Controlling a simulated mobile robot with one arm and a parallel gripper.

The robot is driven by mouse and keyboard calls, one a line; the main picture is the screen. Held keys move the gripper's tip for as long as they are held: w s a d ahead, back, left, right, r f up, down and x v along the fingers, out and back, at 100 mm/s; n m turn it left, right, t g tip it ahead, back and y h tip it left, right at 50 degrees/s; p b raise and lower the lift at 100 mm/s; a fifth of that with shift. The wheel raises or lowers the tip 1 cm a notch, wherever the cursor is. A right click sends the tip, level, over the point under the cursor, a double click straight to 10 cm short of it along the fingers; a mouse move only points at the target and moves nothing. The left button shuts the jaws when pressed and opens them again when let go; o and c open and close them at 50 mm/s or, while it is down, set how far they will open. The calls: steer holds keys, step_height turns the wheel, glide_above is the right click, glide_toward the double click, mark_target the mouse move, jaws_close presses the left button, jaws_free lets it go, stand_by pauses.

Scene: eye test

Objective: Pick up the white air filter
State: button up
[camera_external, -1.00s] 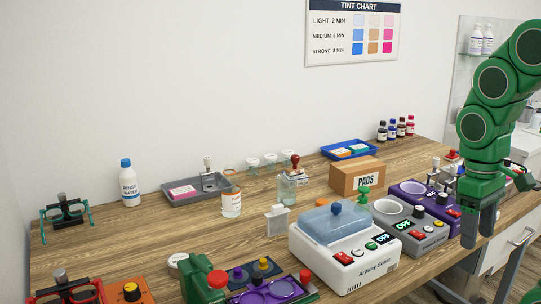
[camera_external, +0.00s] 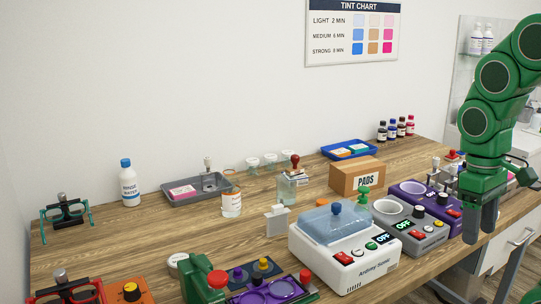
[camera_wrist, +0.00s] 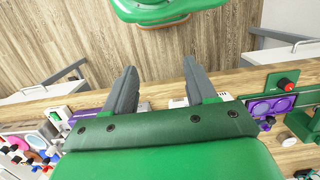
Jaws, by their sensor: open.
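A small white block with a narrow stem on top (camera_external: 277,222) stands upright on the wooden bench, left of the white ultrasonic cleaner. It may be the white air filter, but I cannot tell for sure. My gripper (camera_external: 482,225) is far to its right, in front of the purple unit near the bench's front edge, pointing down. In the wrist view, my gripper (camera_wrist: 160,68) shows two grey fingers spread apart with nothing held between them. I cannot pick out the filter in the wrist view.
The white ultrasonic cleaner (camera_external: 340,263), grey unit (camera_external: 432,238) and purple unit (camera_external: 415,190) stand between my gripper and the white block. A PADS box (camera_external: 345,178) is behind them. A stamp bottle (camera_external: 288,188) and an orange-banded jar (camera_external: 231,205) stand near the block.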

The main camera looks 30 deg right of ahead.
step_height(320, 180, up, 4)
steer(key=m+t+y, duration=0.2)
steer(key=m+y, duration=1.1)
steer(key=m, duration=0.5)
glide_above(279, 212)
steer(key=d, duration=0.6)
steer(key=f, duration=1.7)
steer(key=shift+a, duration=0.25)
steer(key=shift+a+f, duration=0.1)
steer(key=shift+f, duration=0.1)
steer(key=shift+x, duration=1.05)
steer(key=shift+w+x, duration=0.15)
steer(key=shift+x, duration=1.2)
steer(key=shift+w+x, duration=0.2)
steer(key=shift+x, duration=1.2)
